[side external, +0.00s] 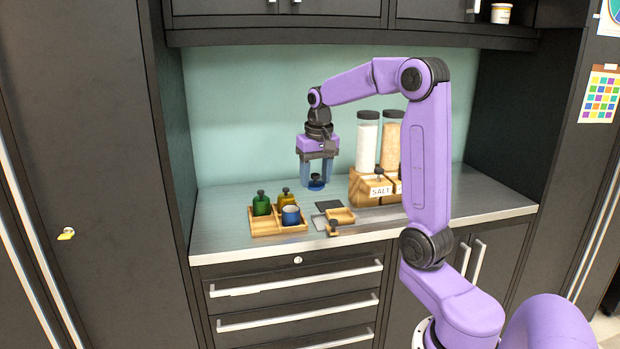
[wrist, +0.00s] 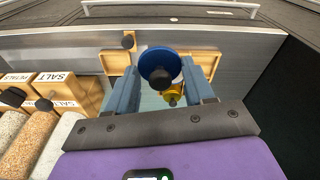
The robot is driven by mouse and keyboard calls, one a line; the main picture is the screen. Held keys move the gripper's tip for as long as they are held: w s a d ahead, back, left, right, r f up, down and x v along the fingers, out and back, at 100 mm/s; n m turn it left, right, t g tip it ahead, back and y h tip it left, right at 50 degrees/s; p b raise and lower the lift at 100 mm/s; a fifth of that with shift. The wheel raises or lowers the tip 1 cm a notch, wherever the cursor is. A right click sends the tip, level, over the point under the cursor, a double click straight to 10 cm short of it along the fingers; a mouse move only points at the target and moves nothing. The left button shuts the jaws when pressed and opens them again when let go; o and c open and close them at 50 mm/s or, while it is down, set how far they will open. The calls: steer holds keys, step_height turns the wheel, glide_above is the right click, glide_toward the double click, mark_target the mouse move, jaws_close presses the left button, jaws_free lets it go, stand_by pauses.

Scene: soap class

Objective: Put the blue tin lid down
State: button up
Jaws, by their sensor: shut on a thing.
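The blue tin lid (side external: 317,187) is a round blue disc with a dark knob. My gripper (side external: 316,181) points down and is shut on it, holding it above the counter, left of the salt box. In the wrist view the lid (wrist: 153,55) shows between the fingers of my gripper (wrist: 160,78), with its dark knob towards the camera. The blue tin (side external: 291,216) stands with its top uncovered in the front right part of a wooden tray (side external: 262,233). In the wrist view the lid hides whatever lies directly behind it.
A green container (side external: 261,206) and a yellow container (side external: 286,197), both with dark knobs, stand in the tray.

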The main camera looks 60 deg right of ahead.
steer(key=s+d+f, duration=0.1)
steer(key=d+f, duration=0.1)
steer(key=d, duration=0.5)
steer(key=s+d+f, duration=0.2)
steer(key=d+f, duration=0.1)
steer(key=d, duration=0.4)
glide_above(330, 205)
steer(key=s+a, duration=0.1)
step_height(330, 205, down, 8)
steer(key=shift+s, duration=0.15)
steer(key=shift+w+d+f, duration=0.25)
steer(key=shift+w+f, duration=0.05)
steer(key=shift+f, duration=0.15)
steer(key=shift+w+f, duration=0.1)
steer(key=shift+f, duration=1.55)
steer(key=shift+d+f, duration=0.1)
steer(key=shift+f, duration=0.05)
steer(key=o, duration=1)
